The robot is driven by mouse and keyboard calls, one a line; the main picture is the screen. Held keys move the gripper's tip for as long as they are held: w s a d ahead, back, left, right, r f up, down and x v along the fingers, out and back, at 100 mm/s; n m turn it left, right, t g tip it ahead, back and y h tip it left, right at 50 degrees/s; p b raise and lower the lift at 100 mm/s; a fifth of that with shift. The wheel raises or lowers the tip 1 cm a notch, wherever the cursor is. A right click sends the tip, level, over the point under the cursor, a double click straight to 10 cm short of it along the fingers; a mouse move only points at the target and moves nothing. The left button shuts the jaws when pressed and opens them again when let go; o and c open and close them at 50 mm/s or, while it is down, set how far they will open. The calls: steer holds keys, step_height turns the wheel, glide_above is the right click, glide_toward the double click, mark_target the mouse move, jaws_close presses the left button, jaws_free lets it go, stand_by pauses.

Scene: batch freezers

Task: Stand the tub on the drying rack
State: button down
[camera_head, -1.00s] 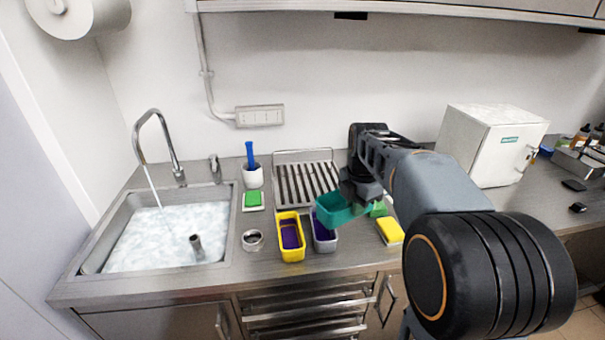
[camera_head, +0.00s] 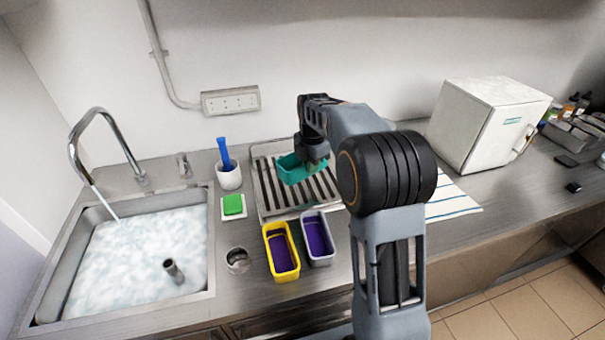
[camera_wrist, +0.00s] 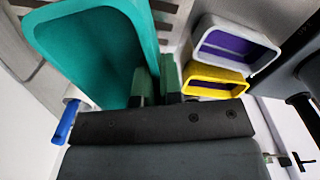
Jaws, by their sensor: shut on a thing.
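The teal tub (camera_head: 293,169) is held by my gripper (camera_head: 315,162) over the drying rack (camera_head: 262,190), a metal rack with dark slots. In the wrist view the tub (camera_wrist: 95,50) fills the upper left, its open side facing the camera. My gripper (camera_wrist: 157,85) is shut on the tub's wall there. From these views I cannot tell whether the tub touches the rack. My arm hides the rack's right part.
A yellow tub (camera_head: 281,262) and a grey tub (camera_head: 318,258), both purple inside, stand in front of the rack. Left are a green sponge (camera_head: 233,205), a white cup with a blue brush (camera_head: 229,178), and the water-filled sink (camera_head: 130,255). A striped cloth (camera_head: 450,203) lies right.

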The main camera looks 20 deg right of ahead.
steer(key=w+f, duration=0.2)
steer(key=f, duration=0.1)
steer(key=w+a+f+p, duration=0.1)
steer(key=w+f, duration=0.1)
steer(key=shift+w+f, duration=0.15)
steer(key=shift+f, duration=1.75)
steer(key=c, duration=1.3)
jaws_free()
